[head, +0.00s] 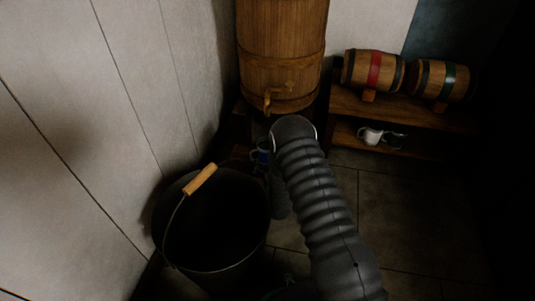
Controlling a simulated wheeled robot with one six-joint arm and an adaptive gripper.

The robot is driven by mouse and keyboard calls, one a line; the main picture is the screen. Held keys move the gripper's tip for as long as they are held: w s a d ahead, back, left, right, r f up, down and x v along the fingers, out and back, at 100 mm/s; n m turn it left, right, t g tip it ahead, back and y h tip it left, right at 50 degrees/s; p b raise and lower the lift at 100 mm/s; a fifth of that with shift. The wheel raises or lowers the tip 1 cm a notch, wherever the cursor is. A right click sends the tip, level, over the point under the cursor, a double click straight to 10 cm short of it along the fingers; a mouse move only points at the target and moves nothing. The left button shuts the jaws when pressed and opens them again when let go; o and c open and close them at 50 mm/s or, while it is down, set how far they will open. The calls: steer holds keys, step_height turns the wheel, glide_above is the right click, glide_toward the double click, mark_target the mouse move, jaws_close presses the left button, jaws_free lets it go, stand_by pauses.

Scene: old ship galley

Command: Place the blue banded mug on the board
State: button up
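A small blue mug (261,152) shows in the head view, low down beneath the barrel tap and just left of my arm. My arm hides part of it, and its band cannot be made out. My arm rises through the middle of the view and bends away from the camera near the tap. My gripper is hidden, so its hold and its distance from the mug cannot be told. I cannot clearly make out a board.
A large wooden barrel (281,55) with a wooden tap (274,98) stands behind. A dark bucket (213,225) with a wooden-gripped handle stands front left. At right, a low shelf (420,115) holds two small kegs, with a white mug (370,136) and a dark mug (394,140) below.

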steer(key=s+d, duration=0.1)
steer(key=s, duration=0.6)
steer(key=w+d+r+g+h, duration=0.15)
steer(key=w+r, duration=0.45)
steer(key=r, duration=0.7)
steer(key=s+d+r+m+g, duration=0.1)
steer(key=s+d+r+g, duration=0.15)
steer(key=r, duration=0.55)
steer(key=s+d+r+g, duration=0.1)
steer(key=s+d+r, duration=0.15)
steer(key=r, duration=0.55)
steer(key=s+d+r+g+h, duration=0.1)
steer(key=s+d+r+g, duration=0.15)
steer(key=s+r, duration=0.35)
steer(key=s+d+r+g, duration=0.1)
steer(key=s+d+r, duration=0.3)
steer(key=s, duration=0.4)
steer(key=s+d+r+g, duration=0.1)
steer(key=s+d, duration=0.1)
steer(key=s, duration=0.9)
steer(key=s+d+r+m+g, duration=0.1)
steer(key=s+g, duration=0.1)
steer(key=s, duration=0.9)
steer(key=shift+s+d+r+h, duration=0.2)
steer(key=shift+d+r+h, duration=0.15)
steer(key=shift+d+h, duration=0.1)
steer(key=shift+g+p, duration=0.25)
steer(key=shift+p, duration=0.05)
